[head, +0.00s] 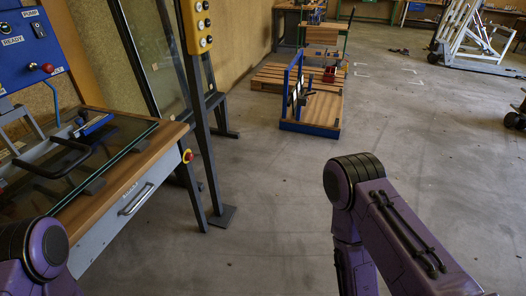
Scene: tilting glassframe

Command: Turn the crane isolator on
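I cannot identify a crane isolator for certain in the head view. A yellow control box (197,25) with several round buttons is on a dark upright post at the top, cut off by the frame edge. A blue panel (22,52) at the upper left carries labels reading PUMP and READY and a red-knobbed lever (47,68). A red and yellow button (187,156) is on the side of the bench. My purple arms show at the lower left and lower right, but neither gripper is in view.
A wooden-edged bench (163,137) with a glass pane (112,165), a black handle (48,170) and a drawer stands at the left. A blue-framed wooden trolley (312,128) stands farther back, near pallets (272,76). The concrete floor right of the bench is mostly clear.

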